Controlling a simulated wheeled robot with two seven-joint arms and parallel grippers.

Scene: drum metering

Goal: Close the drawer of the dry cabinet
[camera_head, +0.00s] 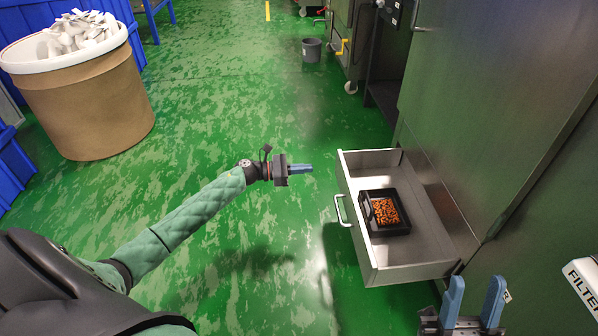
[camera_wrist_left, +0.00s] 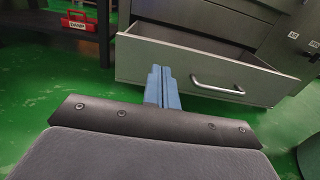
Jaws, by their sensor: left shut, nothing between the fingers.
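The drawer (camera_head: 357,232) of the metal dry cabinet (camera_head: 480,110) stands pulled out, its handle (camera_head: 342,210) on the front facing left. A black tray (camera_head: 388,232) with small orange pieces lies inside it. My left gripper (camera_head: 308,169) is shut and empty, to the left of the drawer front and apart from it in the head view. In the left wrist view its blue fingers (camera_wrist_left: 163,88) point toward the drawer front (camera_wrist_left: 145,62), left of the handle (camera_wrist_left: 217,87). My right gripper (camera_head: 473,300) is at the bottom right, its two blue fingers apart and nothing visible between them.
A large brown drum (camera_head: 95,105) with white pieces on top stands at the upper left beside blue bins (camera_head: 12,170). A grey bucket (camera_head: 312,50) stands at the back. The green floor left of the drawer is clear.

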